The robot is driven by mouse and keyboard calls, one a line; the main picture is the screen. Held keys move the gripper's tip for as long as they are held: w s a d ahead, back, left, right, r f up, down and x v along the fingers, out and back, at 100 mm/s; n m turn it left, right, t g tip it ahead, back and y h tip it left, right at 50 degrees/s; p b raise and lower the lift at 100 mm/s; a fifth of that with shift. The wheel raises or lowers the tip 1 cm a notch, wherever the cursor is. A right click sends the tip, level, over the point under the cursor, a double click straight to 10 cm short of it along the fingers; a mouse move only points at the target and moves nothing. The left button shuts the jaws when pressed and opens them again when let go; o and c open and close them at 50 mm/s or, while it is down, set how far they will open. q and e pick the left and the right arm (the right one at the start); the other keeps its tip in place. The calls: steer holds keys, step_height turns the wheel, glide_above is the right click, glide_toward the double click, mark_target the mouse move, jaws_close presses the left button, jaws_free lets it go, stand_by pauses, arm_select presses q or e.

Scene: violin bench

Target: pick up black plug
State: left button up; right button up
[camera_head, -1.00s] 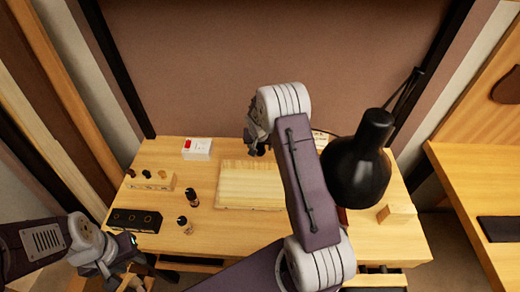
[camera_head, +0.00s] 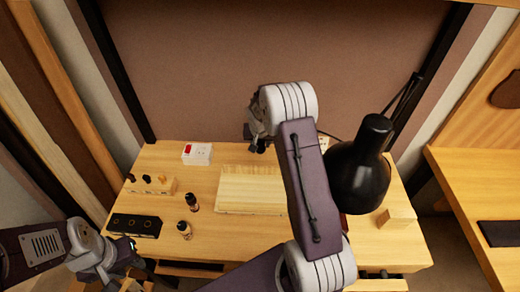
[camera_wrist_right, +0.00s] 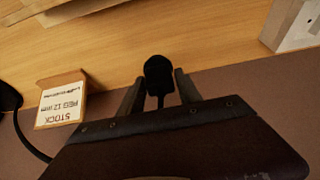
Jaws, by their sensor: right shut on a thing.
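The black plug (camera_wrist_right: 158,72) is a dark rounded piece held between the two fingers of my right gripper (camera_wrist_right: 160,90) in the right wrist view. A dark stem runs down from it between the fingers. In the head view my right gripper (camera_head: 257,142) is over the back of the bench, and the plug is a small dark shape at its tip, hard to make out. My left gripper (camera_head: 122,278) is at the front left, low in the picture and partly cut off. Its fingers are not clear enough to tell their state.
A white box with a red part (camera_head: 197,153) stands at the back left. A wooden board (camera_head: 248,192) lies mid-bench. Two small bottles (camera_head: 192,204), a black holder (camera_head: 134,225) and a peg block (camera_head: 150,187) are left. A black lamp (camera_head: 358,178) and a wood block (camera_head: 397,218) are right.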

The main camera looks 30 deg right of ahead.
arm_select(q)
steer(key=shift+r, duration=0.2)
arm_select(e)
steer(key=s+d+r, duration=0.6)
steer(key=s+d, duration=0.1)
steer(key=s, duration=0.1)
steer(key=shift+s+d+r, duration=0.25)
steer(key=shift+s+d, duration=0.05)
steer(key=shift+d, duration=0.05)
stand_by(0.9)
